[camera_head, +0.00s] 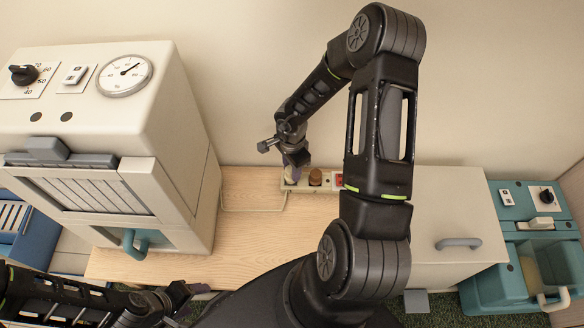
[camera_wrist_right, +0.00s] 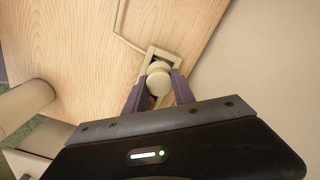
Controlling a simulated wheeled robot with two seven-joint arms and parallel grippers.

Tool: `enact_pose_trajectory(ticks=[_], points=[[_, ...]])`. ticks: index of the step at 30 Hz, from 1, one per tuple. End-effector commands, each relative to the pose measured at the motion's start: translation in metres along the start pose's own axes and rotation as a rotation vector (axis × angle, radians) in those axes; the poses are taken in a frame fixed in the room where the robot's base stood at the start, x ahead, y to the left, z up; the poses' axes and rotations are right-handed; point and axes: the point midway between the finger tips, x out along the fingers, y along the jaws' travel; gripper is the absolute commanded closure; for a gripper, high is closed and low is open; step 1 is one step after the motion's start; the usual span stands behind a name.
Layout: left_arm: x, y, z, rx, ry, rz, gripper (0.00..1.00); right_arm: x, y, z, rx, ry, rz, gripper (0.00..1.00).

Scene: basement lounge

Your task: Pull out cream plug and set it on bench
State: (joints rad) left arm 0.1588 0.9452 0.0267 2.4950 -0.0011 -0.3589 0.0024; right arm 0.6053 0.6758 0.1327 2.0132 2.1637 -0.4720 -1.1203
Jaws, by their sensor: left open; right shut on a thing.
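The cream plug (camera_wrist_right: 158,82) is a round, pale knob in the right wrist view, between the two purple fingers of my right gripper (camera_wrist_right: 160,92), which is shut on it. In the head view my right gripper (camera_head: 294,168) is over the left end of the cream power strip (camera_head: 327,187), mostly hiding the plug. The strip's end also shows behind the plug in the wrist view. I cannot tell whether the plug is still seated in its socket. The wooden bench (camera_head: 245,225) lies around and in front of the strip. My left gripper (camera_head: 190,292) is open and low at the bottom left.
A brown plug (camera_head: 315,177) and a red switch (camera_head: 339,180) are on the strip. A pale cable (camera_head: 250,211) lies on the bench to its left. A large cream machine (camera_head: 95,120) stands left; a cream box (camera_head: 460,210) stands right. The bench between them has free room.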

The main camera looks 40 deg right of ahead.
Motion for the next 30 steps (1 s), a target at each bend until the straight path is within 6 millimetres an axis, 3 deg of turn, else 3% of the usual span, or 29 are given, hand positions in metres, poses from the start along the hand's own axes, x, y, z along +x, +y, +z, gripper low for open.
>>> enact_pose_trajectory(ticks=[14,30], points=[[-0.001,0.001,0.001,0.004,-0.002,0.001,0.38,-0.001,0.0,0.0,0.0,0.0,0.0,1.0],[-0.034,0.014,0.001,0.007,-0.002,0.001,0.38,-0.027,0.0,0.0,0.0,-0.001,0.0,1.0]])
